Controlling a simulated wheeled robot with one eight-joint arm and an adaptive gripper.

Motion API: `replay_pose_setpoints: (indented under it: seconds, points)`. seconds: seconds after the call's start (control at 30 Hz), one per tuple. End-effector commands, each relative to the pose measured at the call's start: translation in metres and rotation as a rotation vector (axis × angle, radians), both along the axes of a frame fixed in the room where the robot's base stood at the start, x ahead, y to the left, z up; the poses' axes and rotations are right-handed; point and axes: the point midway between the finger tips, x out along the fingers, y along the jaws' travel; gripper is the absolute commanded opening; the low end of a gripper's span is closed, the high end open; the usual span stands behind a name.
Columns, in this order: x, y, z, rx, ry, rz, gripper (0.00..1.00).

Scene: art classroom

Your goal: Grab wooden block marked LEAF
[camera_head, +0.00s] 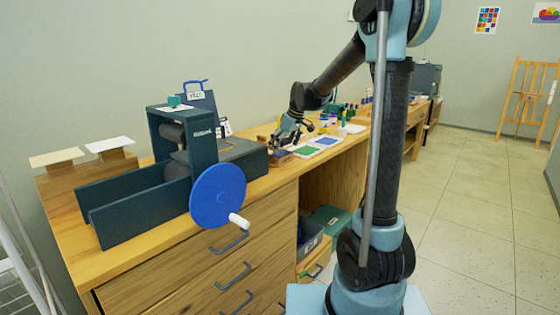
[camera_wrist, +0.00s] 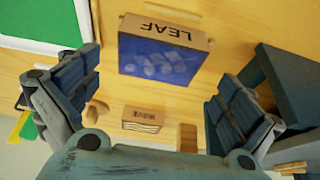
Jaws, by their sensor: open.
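The wooden block marked LEAF (camera_wrist: 165,50) lies on the wooden bench in the wrist view, with a blue patterned face and its lettering upside down in the picture. My gripper (camera_wrist: 153,82) is open, one finger to each side below the block in the picture. Nothing is between the fingers in their grip. A smaller wooden block marked WAVE (camera_wrist: 142,119) sits nearer the palm. In the head view my gripper (camera_head: 283,138) is low over the bench beside the press; the lettering of the blocks there is too small to read.
A dark press (camera_head: 145,195) with a blue wheel (camera_head: 218,195) stands on the bench left of my gripper. Green and blue sheets (camera_head: 318,145) lie to its right; a green sheet (camera_wrist: 45,20) shows at the wrist view's upper left. Jars and tools stand farther back.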

Motion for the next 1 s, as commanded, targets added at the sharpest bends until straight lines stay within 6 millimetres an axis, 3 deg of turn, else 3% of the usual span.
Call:
replay_pose_setpoints:
  seconds: [0.33, 0.67, 0.87, 1.0]
  points:
    - [0.012, 0.01, -0.039, 0.0, 0.0, 0.001, 1.0]
    - [0.013, 0.012, -0.044, 0.0, 0.0, 0.0, 1.0]
    - [0.013, 0.012, -0.043, 0.0, 0.0, 0.0, 0.55]
    - [0.013, 0.012, -0.043, 0.0, 0.0, 0.0, 0.55]
